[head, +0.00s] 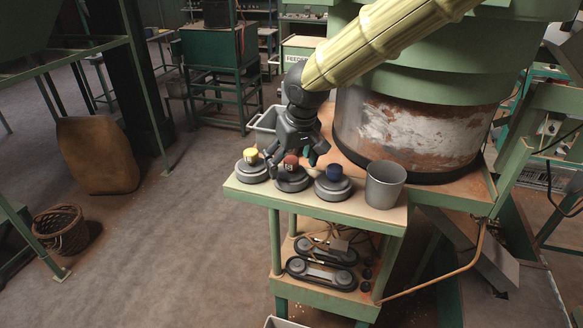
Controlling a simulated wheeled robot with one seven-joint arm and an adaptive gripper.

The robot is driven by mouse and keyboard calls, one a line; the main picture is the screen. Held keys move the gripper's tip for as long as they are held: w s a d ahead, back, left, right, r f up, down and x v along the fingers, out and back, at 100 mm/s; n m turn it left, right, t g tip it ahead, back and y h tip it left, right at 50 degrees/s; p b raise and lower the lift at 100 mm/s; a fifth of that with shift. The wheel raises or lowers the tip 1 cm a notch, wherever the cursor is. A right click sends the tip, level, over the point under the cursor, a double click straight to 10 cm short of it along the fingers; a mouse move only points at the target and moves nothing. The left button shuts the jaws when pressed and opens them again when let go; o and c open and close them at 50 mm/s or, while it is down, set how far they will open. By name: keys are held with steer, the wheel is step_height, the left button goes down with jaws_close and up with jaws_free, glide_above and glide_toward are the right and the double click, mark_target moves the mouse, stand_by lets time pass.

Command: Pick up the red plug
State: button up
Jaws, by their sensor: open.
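A red plug (291,162) stands on the middle one of three round grey bases (292,182) along the front of a green-edged bench top. My gripper (295,160) is just above and around the red plug, pointing down, with its dark fingers spread apart. Whether a finger touches the plug cannot be told from this view. The fingers and palm partly hide the back of the plug.
A grey cup (384,185) is at the bench's right end. A grey bin (264,126) and a large drum (405,130) stand behind.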

steer(key=c, duration=0.7)
steer(key=shift+s, duration=0.15)
steer(key=c, duration=1)
steer(key=shift+d+f, duration=0.1)
steer(key=shift+f, duration=0.05)
steer(key=shift+c, duration=0.6)
steer(key=shift+b, duration=0.4)
